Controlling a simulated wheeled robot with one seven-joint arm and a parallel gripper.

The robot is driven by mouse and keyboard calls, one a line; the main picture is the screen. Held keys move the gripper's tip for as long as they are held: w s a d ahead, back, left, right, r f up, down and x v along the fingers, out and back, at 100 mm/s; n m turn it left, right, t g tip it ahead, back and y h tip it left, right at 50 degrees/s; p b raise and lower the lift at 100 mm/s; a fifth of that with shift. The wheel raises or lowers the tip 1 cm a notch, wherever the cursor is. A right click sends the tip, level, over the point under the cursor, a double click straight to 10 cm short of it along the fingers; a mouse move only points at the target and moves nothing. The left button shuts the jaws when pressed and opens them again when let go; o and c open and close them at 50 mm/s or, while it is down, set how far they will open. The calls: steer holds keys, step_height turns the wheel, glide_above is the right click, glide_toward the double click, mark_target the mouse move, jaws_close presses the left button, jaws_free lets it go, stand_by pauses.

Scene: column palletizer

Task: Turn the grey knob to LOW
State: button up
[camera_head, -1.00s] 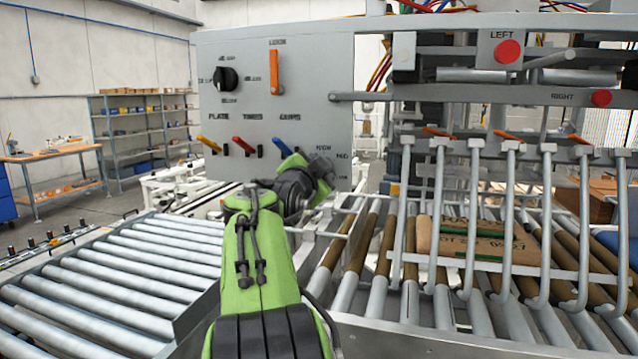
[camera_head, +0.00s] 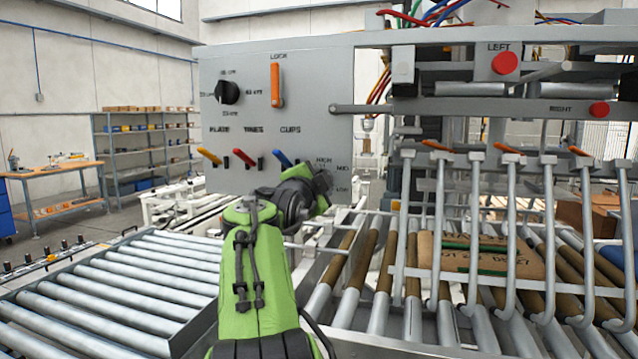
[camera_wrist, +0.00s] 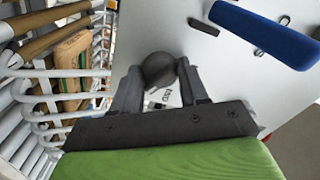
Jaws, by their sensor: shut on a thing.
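The grey knob (camera_wrist: 158,69) shows in the wrist view as a dark round knob on the pale panel, between the two fingertips of my gripper (camera_wrist: 160,80). The fingers are shut on its sides. In the head view my gripper (camera_head: 318,186) is at the lower right corner of the grey control panel (camera_head: 215,125) and mostly hides the knob. The labels HIGH, MID and LOW (camera_head: 341,190) stand around it there. I cannot tell which way the knob points.
A blue lever (camera_head: 281,157), a red lever (camera_head: 240,155) and a yellow lever (camera_head: 210,155) stick out left of my gripper. A black selector (camera_head: 228,92) and an orange LOCK lever (camera_head: 277,86) sit above.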

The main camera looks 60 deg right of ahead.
steer(key=o, duration=1.1)
steer(key=shift+c, duration=0.2)
steer(key=shift+a, duration=0.15)
steer(key=s+a+b, duration=0.2)
steer(key=a, duration=1.3)
steer(key=shift+s+a, duration=0.2)
